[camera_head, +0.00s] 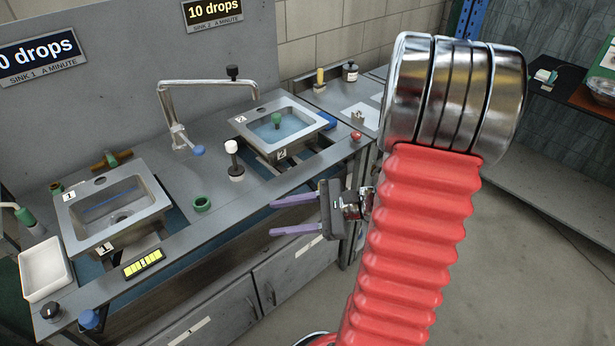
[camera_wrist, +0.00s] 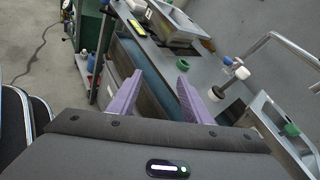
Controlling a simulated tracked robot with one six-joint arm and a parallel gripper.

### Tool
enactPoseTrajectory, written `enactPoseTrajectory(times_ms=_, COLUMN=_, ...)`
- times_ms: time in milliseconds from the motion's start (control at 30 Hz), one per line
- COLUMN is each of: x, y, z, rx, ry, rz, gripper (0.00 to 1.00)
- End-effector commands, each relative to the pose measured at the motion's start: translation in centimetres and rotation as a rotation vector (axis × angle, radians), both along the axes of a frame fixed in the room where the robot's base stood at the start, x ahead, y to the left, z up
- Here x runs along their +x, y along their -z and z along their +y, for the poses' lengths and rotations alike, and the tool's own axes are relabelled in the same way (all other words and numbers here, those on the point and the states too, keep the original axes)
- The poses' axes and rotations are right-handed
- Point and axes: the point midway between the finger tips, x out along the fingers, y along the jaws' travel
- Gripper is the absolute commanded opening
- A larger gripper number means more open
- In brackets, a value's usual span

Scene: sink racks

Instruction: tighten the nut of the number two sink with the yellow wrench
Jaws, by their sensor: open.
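The number two sink (camera_head: 241,121) is a raised metal basin with water and a green piece in it, at the back of the counter in the head view. A sink with a green piece (camera_wrist: 262,112) shows at the right edge of the wrist view. I cannot make out its nut or a yellow wrench in either view. My gripper (camera_head: 271,217) is open and empty, its two purple fingers pointing left in front of the counter edge, below and apart from the sink. It also shows in the wrist view (camera_wrist: 160,69), with nothing between its fingers.
The number one sink (camera_head: 160,205) stands at left. A faucet (camera_head: 165,105), a white-topped black knob (camera_head: 232,160) and a green ring (camera_head: 202,203) stand between the sinks. A white tray (camera_head: 45,272) is at far left. Cabinets (camera_head: 295,268) lie below the counter; open floor is at right.

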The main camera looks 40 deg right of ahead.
Motion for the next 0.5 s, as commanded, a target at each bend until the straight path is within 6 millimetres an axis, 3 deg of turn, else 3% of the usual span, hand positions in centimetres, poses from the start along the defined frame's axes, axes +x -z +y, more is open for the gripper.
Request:
enactPoseTrajectory(times_ms=233, x=-0.2, y=2.2, z=-8.5, rx=0.237, ry=0.33, rz=-0.034, gripper=0.44)
enactPoseTrajectory(times_ms=500, x=-2.6, y=5.0, z=-16.9, rx=0.422, ry=0.641, rz=-0.095, gripper=0.44)
